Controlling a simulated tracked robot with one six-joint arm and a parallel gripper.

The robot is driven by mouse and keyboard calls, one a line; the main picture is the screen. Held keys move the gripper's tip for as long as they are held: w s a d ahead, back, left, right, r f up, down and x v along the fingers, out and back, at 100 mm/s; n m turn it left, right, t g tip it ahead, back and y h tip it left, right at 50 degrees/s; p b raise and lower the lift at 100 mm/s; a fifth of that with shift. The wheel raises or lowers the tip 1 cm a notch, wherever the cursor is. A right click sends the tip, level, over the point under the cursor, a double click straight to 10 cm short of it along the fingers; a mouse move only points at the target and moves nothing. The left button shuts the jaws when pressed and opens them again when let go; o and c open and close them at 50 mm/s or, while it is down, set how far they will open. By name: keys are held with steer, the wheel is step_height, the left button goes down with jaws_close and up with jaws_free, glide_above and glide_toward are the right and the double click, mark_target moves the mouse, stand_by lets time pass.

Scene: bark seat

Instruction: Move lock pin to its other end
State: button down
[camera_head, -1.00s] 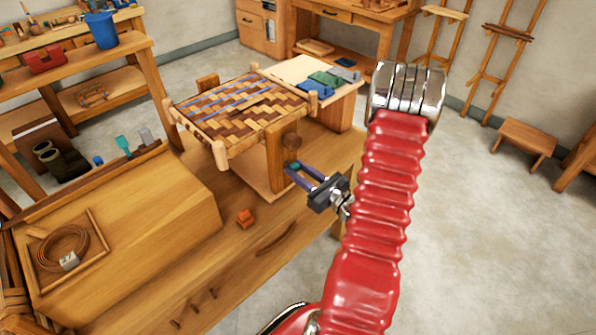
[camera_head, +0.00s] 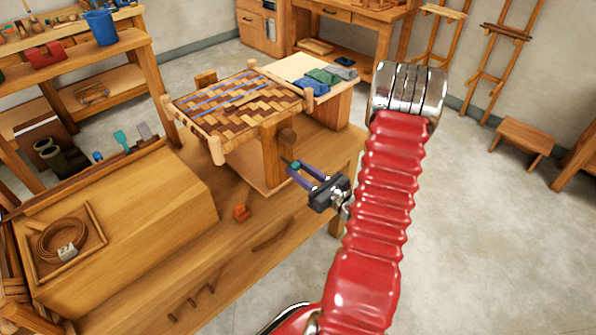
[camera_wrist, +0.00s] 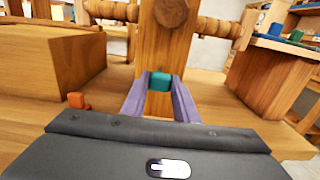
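A small teal block (camera_wrist: 160,81), which I take for the head of the lock pin, is between the tips of my gripper (camera_wrist: 161,84). The purple fingers meet its two sides, so the gripper looks shut on it. In the head view the teal piece (camera_head: 296,165) shows at the fingertips, just right of the wooden post of the woven bark seat (camera_head: 240,98). A thin dark line runs from it toward the post. The post (camera_wrist: 160,48) stands right behind the teal block in the wrist view. Whether the pin's far end is in a hole is hidden.
A small orange block (camera_head: 241,212) lies on the workbench (camera_head: 225,245). A big wooden block (camera_head: 150,215) fills the bench's left side. A pale board with folded cloths (camera_head: 322,76) is behind the seat.

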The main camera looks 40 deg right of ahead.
steer(key=shift+s, duration=0.2)
steer(key=c, duration=1.4)
jaws_free()
steer(key=shift+s, duration=0.1)
steer(key=s, duration=1.3)
steer(key=shift+s+d, duration=0.15)
steer(key=shift+s, duration=0.15)
